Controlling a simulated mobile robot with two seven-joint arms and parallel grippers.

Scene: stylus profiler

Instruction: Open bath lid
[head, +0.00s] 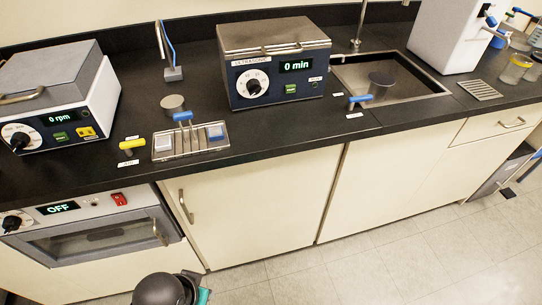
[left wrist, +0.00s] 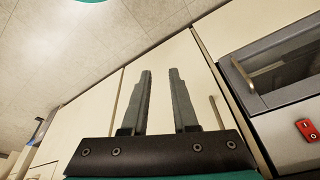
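The ultrasonic bath (head: 280,80) stands at the back middle of the counter in the head view. It has a dark blue front, a knob and a display reading 0 min. Its grey metal lid (head: 262,34) lies flat and closed on top, with a bar handle (head: 282,50) along the front edge. My left gripper (left wrist: 160,72) shows in the left wrist view, fingers apart and empty, with cabinet fronts beyond them. It is away from the bath, which that view does not show. My right gripper is in neither view.
A sink (head: 410,84) lies to the right. A centrifuge-like device (head: 58,103) stands at left, above an oven (head: 95,238).

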